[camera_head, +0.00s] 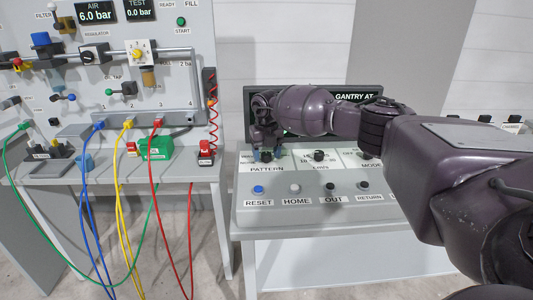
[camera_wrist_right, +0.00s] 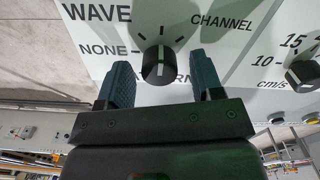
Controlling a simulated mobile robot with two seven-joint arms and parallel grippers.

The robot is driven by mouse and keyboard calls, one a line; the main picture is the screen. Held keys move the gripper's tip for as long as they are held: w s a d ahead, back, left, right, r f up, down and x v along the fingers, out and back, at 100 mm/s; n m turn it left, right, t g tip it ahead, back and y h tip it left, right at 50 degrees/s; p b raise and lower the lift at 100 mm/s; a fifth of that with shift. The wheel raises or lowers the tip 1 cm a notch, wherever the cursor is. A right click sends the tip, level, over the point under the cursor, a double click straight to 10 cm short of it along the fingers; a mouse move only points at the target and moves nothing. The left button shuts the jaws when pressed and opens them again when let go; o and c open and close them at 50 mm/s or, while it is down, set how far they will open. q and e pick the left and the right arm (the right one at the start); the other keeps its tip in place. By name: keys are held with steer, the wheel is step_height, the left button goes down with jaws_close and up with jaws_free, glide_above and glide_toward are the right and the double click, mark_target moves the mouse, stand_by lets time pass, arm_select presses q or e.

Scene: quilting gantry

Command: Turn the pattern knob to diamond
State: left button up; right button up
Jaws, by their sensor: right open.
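The black pattern knob (camera_wrist_right: 158,62) shows in the right wrist view. Its white pointer line points roughly up in that picture, toward the top tick. The labels NONE, WAVE and CHANNEL are readable around it; no diamond label is readable. My right gripper (camera_wrist_right: 160,88) is open, with one blue-green finger on each side of the knob's lower part; whether they touch it I cannot tell. In the head view my right gripper (camera_head: 266,155) is over the PATTERN spot of the control panel (camera_head: 315,182), and the knob is mostly hidden behind it. My left gripper is not in view.
A speed knob (camera_head: 319,156) stands right of the pattern knob. The RESET, HOME, OUT and RETURN buttons (camera_head: 295,188) line the panel's front. A dark GANTRY display (camera_head: 353,98) is behind my arm.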

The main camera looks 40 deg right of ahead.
mark_target(267, 154)
step_height(267, 154, up, 11)
steer(key=shift+p, duration=0.35)
steer(key=shift+f, duration=0.15)
stand_by(0.6)
